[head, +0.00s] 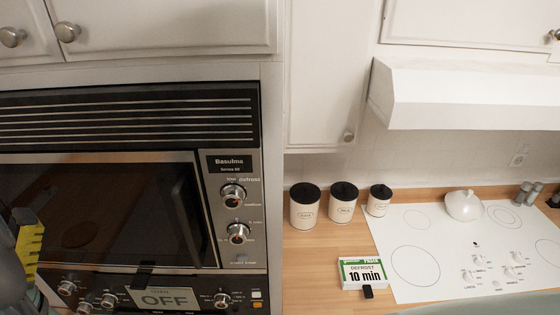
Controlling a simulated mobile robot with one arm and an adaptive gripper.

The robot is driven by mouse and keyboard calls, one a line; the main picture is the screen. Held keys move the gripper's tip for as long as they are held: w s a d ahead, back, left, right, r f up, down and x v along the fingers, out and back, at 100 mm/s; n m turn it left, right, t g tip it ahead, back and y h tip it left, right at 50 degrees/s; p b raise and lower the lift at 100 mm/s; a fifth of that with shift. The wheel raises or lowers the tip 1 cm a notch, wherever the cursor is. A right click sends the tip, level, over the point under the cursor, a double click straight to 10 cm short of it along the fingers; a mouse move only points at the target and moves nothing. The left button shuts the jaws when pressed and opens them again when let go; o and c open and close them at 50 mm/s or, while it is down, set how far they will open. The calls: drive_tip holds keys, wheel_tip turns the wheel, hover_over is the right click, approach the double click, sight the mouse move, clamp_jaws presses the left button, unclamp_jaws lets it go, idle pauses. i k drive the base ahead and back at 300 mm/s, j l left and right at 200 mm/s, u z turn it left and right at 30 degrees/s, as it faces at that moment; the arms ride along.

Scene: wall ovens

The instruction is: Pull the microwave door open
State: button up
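The built-in microwave (120,156) fills the left of the head view, set into the white cabinetry. Its dark glass door (100,205) looks shut, flush with the front frame. The control panel (236,205) with two round knobs stands right of the door. A grey part of my arm (10,280) enters at the lower left edge and covers the door's lower left corner. My gripper's fingertips cannot be made out.
A yellow marked piece (29,250) is beside my arm.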

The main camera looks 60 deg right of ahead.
sight(140, 208)
drive_tip(key=i+u, duration=0.15)
drive_tip(key=u, duration=0.3)
drive_tip(key=i+l+u, duration=0.15)
drive_tip(key=u, duration=0.3)
